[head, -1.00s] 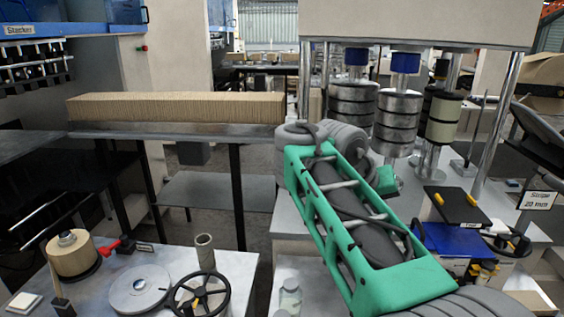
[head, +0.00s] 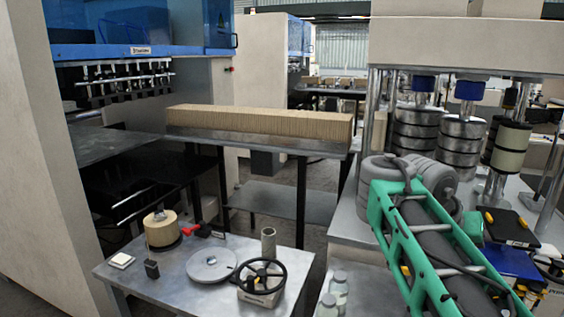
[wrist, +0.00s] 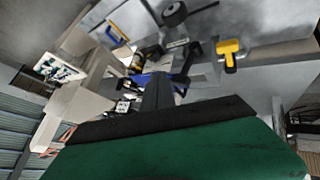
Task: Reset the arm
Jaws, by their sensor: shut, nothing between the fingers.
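My arm, green and grey, reaches in from the lower right of the head view, with its folded elbow beside the press machine. In the wrist view, my gripper (wrist: 158,90) shows as a narrow dark shape beyond the green and black wrist housing. Its fingers are together and hold nothing. The end of my arm is not clear in the head view.
A small metal table (head: 180,277) holds a kraft roll (head: 161,229), a flat disc (head: 211,264), a tube (head: 268,244) and a handwheel (head: 261,281). Bottles (head: 335,290) stand beside it. A bench with a long kraft stack (head: 260,122) stands behind. Metal rollers (head: 416,130) stand right.

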